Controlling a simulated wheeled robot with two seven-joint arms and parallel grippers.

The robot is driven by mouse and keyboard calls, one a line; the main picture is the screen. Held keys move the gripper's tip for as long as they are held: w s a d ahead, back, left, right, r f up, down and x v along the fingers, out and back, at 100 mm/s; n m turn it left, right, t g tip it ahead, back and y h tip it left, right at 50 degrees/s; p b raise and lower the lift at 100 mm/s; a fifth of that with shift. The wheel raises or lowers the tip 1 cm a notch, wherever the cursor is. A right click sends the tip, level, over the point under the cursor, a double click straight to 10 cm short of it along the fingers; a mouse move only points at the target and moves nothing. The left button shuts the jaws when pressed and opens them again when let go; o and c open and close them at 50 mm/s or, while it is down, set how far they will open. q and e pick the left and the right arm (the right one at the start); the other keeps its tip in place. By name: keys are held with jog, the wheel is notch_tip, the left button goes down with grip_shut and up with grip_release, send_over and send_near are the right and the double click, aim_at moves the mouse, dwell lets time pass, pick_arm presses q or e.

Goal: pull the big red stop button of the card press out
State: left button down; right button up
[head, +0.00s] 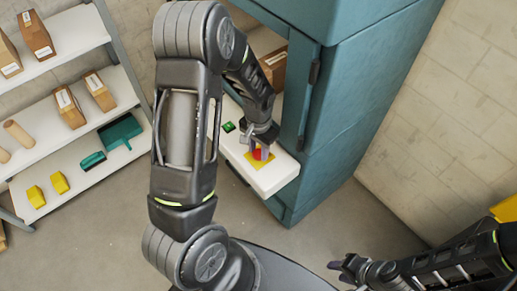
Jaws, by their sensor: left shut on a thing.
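The big red stop button (257,154) sits on a yellow plate (238,174) on the white ledge of the teal card press (357,95). My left gripper (262,151) reaches down over the ledge and is shut on the red button, with its fingers hiding part of it. A green button (229,127) is on the same ledge, left of the red one. My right gripper (343,267) is low at the right, away from the press; its fingers are too small and dark to tell open from shut.
A white shelf rack (66,141) at the left holds cardboard boxes (68,107), a teal dustpan (120,131) and yellow items (60,182). A box (275,67) stands inside the press. The grey floor (335,230) is clear before the press.

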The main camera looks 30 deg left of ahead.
aim_at(258, 153)
dwell(0.9)
pick_arm(q)
jog(key=shift+r, duration=0.55)
jog(key=c, duration=0.9)
grip_release()
jog(key=shift+c, duration=0.2)
notch_tip(258, 153, up, 8)
jog(key=shift+f, duration=0.15)
